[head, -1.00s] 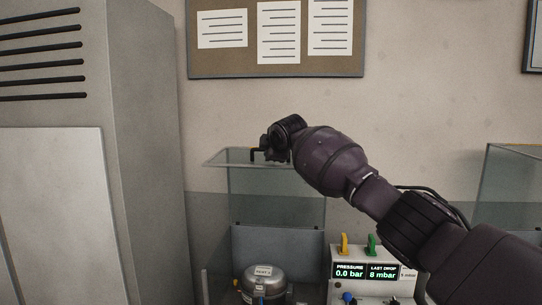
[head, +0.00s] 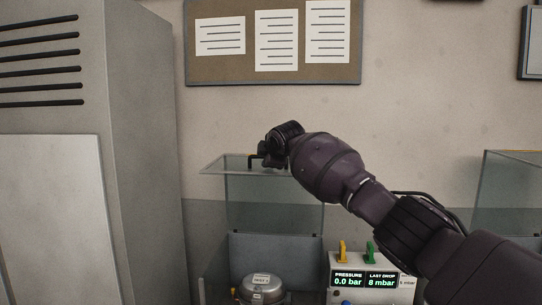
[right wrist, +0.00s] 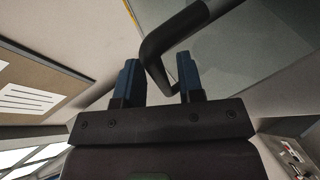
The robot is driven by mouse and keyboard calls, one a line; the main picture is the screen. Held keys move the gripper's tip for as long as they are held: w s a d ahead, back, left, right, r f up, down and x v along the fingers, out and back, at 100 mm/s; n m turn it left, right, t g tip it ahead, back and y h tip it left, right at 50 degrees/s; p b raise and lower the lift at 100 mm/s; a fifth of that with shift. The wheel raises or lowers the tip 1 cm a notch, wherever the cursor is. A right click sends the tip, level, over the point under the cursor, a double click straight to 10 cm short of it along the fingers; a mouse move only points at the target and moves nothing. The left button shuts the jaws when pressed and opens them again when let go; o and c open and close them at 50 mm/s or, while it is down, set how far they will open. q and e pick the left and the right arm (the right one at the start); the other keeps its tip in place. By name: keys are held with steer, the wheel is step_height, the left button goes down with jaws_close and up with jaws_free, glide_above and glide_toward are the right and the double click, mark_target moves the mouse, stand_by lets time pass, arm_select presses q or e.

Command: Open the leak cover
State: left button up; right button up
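The leak cover (head: 225,164) is a clear glass panel, seen nearly edge-on in the head view, high above the silver compressor (head: 262,288). A black bar handle (head: 252,161) is on it; it shows large in the right wrist view (right wrist: 185,25). My right gripper (head: 270,157) is at this handle, its arm coming in from the right. In the right wrist view, the two fingers (right wrist: 160,82) stand apart with the bent end of the handle between them, and a gap shows beside it. My left gripper is out of view.
A test unit (head: 375,285) reads 0.0 bar and 8 mbar, with yellow and green levers on top. A large grey cabinet (head: 145,150) stands at the left. Another glass cover (head: 510,190) is at the right edge. A notice board (head: 275,75) hangs behind.

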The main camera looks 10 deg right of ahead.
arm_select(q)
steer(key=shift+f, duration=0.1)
arm_select(e)
steer(key=shift+s, duration=0.1)
steer(key=shift+s+r, duration=0.1)
steer(key=shift+s, duration=0.1)
arm_select(q)
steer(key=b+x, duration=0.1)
steer(key=b, duration=0.2)
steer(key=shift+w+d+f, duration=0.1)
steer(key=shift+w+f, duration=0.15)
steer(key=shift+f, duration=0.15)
arm_select(e)
steer(key=v, duration=1)
steer(key=shift+d+r, duration=0.1)
